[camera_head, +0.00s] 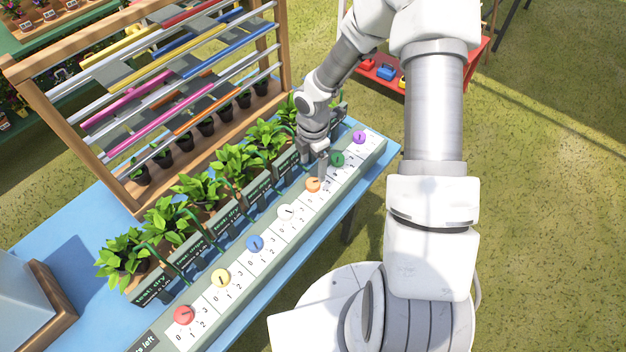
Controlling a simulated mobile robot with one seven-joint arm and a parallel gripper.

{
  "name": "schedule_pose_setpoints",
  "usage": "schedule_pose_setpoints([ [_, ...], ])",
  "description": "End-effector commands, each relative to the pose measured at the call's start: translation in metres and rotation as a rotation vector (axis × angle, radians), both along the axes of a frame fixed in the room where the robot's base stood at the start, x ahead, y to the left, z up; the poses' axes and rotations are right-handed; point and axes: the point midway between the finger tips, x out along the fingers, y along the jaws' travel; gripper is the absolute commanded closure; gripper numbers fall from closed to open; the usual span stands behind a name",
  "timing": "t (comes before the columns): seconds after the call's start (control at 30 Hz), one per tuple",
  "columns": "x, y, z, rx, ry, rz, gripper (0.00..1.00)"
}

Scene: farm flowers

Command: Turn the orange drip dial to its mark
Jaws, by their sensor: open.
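The orange drip dial (313,185) sits on the long grey-green panel (268,264), between the white dial (286,211) and the green dial (337,159). Numbers are printed on a white plate by each dial; the orange dial's pointer and mark are too small to read. My gripper (318,178) is open and points down right at the orange dial, with its fingers beside or just above it. I cannot tell whether they touch it. My gripper partly hides the plate behind the dial.
Other dials are red (184,315), yellow (220,277), blue (255,243) and purple (359,137). Leafy plants (198,188) in labelled troughs with green tubes stand close behind the panel. A wooden rack (55,115) with coloured bars stands behind them. Grass lies right of the blue table (52,219).

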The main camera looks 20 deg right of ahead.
Motion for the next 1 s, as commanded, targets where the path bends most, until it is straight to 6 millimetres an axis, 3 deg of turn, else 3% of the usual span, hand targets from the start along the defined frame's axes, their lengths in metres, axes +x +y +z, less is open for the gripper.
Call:
schedule_pose_setpoints([
  [0.1, -0.001, 0.001, -0.027, 0.000, 0.003, 0.002, 0.18],
  [0.33, 0.000, 0.000, -0.061, -0.001, 0.002, 0.001, 0.18],
  [0.5, 0.000, 0.000, -0.071, 0.000, 0.001, -0.001, 0.18],
  [0.8, 0.000, 0.000, -0.073, -0.001, 0.000, -0.001, 0.18],
  [1.0, 0.000, 0.000, -0.072, -0.001, 0.000, -0.001, 0.54],
])
